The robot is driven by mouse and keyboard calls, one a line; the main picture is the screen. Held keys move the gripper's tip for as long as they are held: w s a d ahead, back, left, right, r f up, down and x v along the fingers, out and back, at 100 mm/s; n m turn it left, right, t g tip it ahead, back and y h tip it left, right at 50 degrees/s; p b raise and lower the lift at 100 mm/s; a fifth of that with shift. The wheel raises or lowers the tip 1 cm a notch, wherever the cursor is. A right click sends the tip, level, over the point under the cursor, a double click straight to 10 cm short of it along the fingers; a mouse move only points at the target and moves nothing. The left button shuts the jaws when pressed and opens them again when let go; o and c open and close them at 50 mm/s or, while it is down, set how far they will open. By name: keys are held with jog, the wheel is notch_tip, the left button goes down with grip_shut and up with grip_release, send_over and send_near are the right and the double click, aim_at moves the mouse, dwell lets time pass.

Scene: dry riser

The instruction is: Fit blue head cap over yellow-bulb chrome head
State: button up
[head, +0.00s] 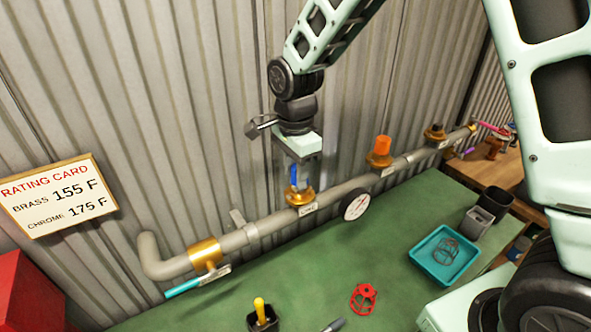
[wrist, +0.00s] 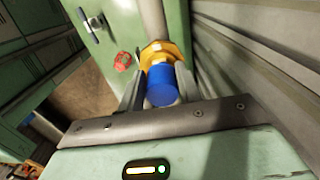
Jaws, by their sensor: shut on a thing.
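The blue head cap (head: 293,176) is between the fingers of my gripper (head: 297,170), above a brass fitting (head: 300,197) on the pipe. In the wrist view the blue cap (wrist: 161,88) sits between both fingers, in line with the brass fitting (wrist: 156,50). A pale band shows between cap and fitting. My gripper is shut on the cap. No yellow bulb or chrome head can be made out; the cap and fingers hide whatever is under them. I cannot tell whether the cap is seated. A small tag (head: 308,209) hangs below this fitting, its lettering too small to read surely.
The grey pipe (head: 270,224) runs along the corrugated wall, with an orange-capped fitting (head: 380,148) to the right. A pressure gauge (head: 355,205) is close by. The green bench holds a red cage (head: 363,298) and a teal tray (head: 419,252) with a wire cage.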

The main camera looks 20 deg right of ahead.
jog(key=shift+f+b, duration=0.35)
jog(key=shift+f, duration=0.2)
jog(key=o, duration=1)
notch_tip(320, 180, up, 17)
jog(key=b, duration=0.4)
jog(key=shift+r, duration=0.2)
jog(key=s+a+f+n+b, duration=0.1)
jog(key=s+f+n+b, duration=0.1)
jog(key=s+f+n, duration=0.5)
jog(key=s+a+f+n+b, duration=0.2)
jog(key=s+f+n, duration=0.5)
jog(key=s, duration=0.3)
jog(key=s+a+f+n+b, duration=0.1)
jog(key=s+a+f+n, duration=0.1)
jog(key=s+f+n, duration=0.5)
jog(key=shift+s+a+f+n+y+b, duration=0.1)
jog(key=shift+s+n+y+b, duration=0.25)
jog(key=shift+s+n, duration=0.8)
